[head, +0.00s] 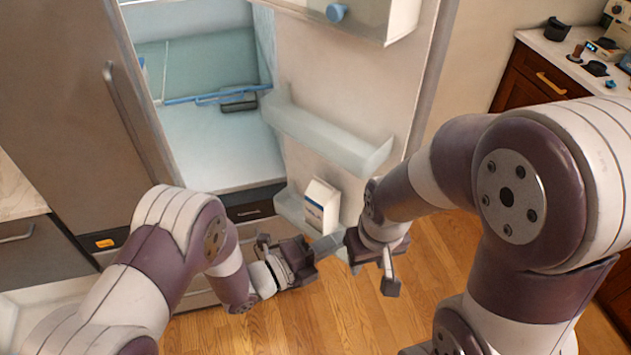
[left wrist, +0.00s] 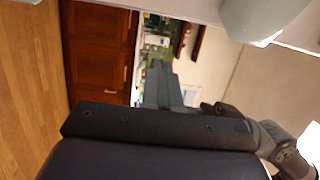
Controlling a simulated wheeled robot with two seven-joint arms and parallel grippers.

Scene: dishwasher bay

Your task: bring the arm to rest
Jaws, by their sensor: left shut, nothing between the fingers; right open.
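My left gripper (head: 328,244) reaches in from the left to the lower part of the open refrigerator door (head: 340,85). Its fingers are shut with nothing between them; they also show shut in the left wrist view (left wrist: 163,85). My right gripper (head: 372,268) is open and empty, pointing down just right of the left fingertips. In the head view the two grippers look very close; I cannot tell whether they touch. A white and blue carton (head: 321,205) stands upright in the lower door bin (head: 288,208), just above and behind the left fingers.
The open refrigerator compartment (head: 205,145) is behind my left arm, with a blue rod-like item (head: 215,97) inside. An upper door bin (head: 330,140) juts out above the carton. A counter (head: 560,55) with small dark items is at the far right. Wood floor (head: 440,255) lies below.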

